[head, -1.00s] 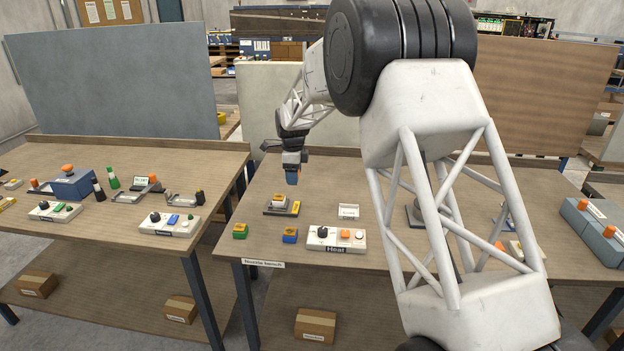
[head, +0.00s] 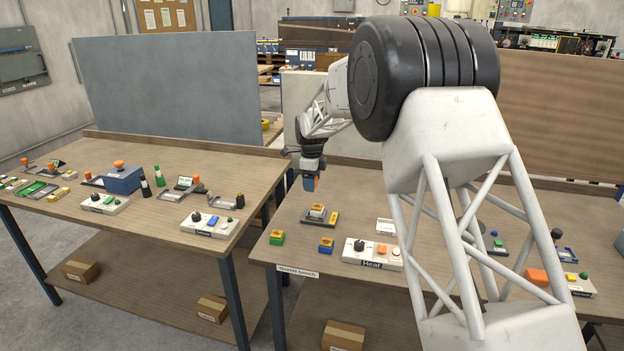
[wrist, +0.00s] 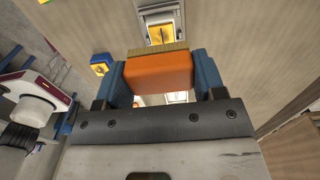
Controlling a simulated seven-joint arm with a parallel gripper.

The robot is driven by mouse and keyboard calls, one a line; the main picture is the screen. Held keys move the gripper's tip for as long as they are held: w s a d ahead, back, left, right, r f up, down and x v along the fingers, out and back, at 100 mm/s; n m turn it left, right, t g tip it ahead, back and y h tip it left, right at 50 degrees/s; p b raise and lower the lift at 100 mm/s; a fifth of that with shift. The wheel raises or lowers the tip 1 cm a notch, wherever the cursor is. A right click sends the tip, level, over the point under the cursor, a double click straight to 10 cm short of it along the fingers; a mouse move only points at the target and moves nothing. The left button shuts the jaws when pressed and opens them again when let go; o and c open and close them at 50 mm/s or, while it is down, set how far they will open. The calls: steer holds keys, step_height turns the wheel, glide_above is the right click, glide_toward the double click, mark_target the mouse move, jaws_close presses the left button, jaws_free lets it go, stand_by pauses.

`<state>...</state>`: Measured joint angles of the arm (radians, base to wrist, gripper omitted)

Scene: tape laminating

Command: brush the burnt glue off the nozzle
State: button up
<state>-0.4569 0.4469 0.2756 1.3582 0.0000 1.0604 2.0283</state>
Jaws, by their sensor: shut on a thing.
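My gripper (head: 311,180) is shut on an orange brush (wrist: 158,74). In the wrist view the orange block is clamped between two blue fingers, with a strip of tan bristles (wrist: 156,51) along its far side. The nozzle unit (head: 317,211) has a yellow top and sits on a dark base (head: 332,222) on the bench. It also shows in the wrist view (wrist: 162,33), just beyond the bristles. In the head view the brush hangs above and slightly left of the nozzle unit, apart from it. Burnt glue is too small to make out.
A green block (head: 277,237) and a blue block (head: 326,245) with yellow tops stand at the nozzle bench's front left. A white Heat panel (head: 372,253) with knob and buttons is to their right. My arm covers part of the bench. Another bench (head: 150,222) stands at left.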

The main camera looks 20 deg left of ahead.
mark_target(314, 206)
steer(key=shift+f, duration=3.05)
steer(key=shift+d+f, duration=0.7)
steer(key=shift+d, duration=0.2)
steer(key=shift+c, duration=0.2)
steer(key=shift+d+r, duration=0.1)
steer(key=shift+d, duration=1.05)
steer(key=shift+c, duration=0.3)
steer(key=shift+a+f, duration=0.2)
steer(key=shift+a, duration=0.1)
steer(key=shift+a+r, duration=0.2)
steer(key=shift+a, duration=0.8)
steer(key=shift+a+f, duration=0.2)
steer(key=shift+a, duration=0.2)
steer(key=shift+a+r, duration=0.1)
steer(key=shift+a, duration=0.25)
steer(key=shift+r, duration=4.15)
steer(key=shift+f, duration=0.25)
